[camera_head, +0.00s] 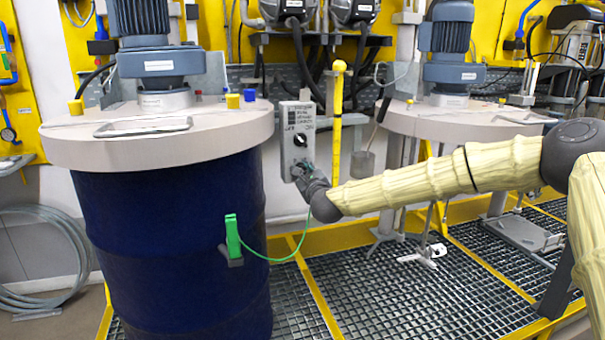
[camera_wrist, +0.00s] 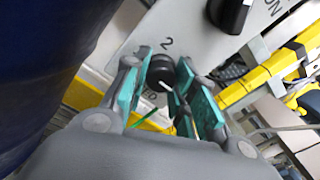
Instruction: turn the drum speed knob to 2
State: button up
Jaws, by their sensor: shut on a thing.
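The grey control box (camera_head: 297,120) hangs upright to the right of the blue drum. In the wrist view, the dark round speed knob (camera_wrist: 160,67) sits on the box face between the teal pads of my gripper (camera_wrist: 163,78). A printed "2" (camera_wrist: 166,43) shows just above the knob, and letters ending in "ED" show below it. My gripper is shut on the knob. In the head view, my gripper (camera_head: 306,173) is at the lower part of the box and hides the speed knob. Which way the knob points is not clear.
A second black knob (camera_head: 298,140) sits higher on the box, close above my gripper. The blue drum (camera_head: 170,240) stands close on the left, with a green clamp (camera_head: 232,236) and green wire. A yellow post (camera_head: 337,110) stands just right of the box.

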jog(key=shift+n+y+p, duration=0.5)
jog(key=shift+n+p, duration=0.45)
jog(key=shift+n, duration=11.25)
jog(key=o, duration=1)
jog(key=shift+o, duration=0.2)
jog(key=shift+d, duration=0.1)
